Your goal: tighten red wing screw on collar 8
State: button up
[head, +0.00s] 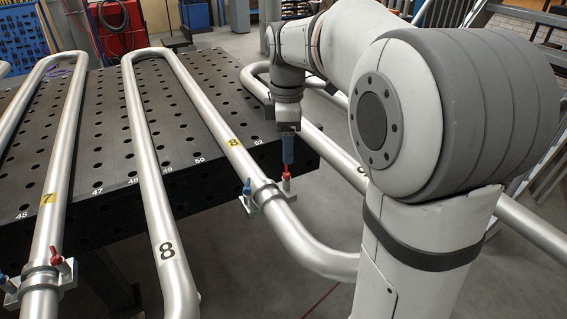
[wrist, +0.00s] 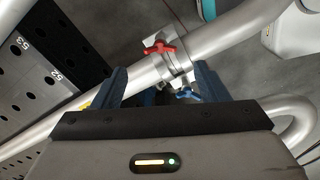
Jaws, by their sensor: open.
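The collar (head: 268,193) is clamped around the silver pipe just below its yellow 8 tag (head: 234,142). It bears a red wing screw (head: 286,181) on its right side and a blue wing screw (head: 247,188) on its left. My gripper (head: 287,160) points down just above the red screw. In the wrist view, the open blue fingers (wrist: 161,72) straddle the pipe's line. The red wing screw (wrist: 160,47) shows just beyond the fingertips, and the blue one (wrist: 187,94) lies near the right finger. Whether a finger touches the collar I cannot tell.
Another collar (head: 40,279) with red and blue wing screws sits on the pipe tagged 7. The black perforated table (head: 105,135) lies under the coils. A pipe bend (head: 325,262) curves near my arm. Open floor shows below the collar.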

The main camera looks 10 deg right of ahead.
aim_at(286, 169)
notch_tip(286, 169, down, 6)
jog(key=shift+f+b, duration=0.25)
jog(key=shift+b, duration=0.15)
jog(key=c, duration=1)
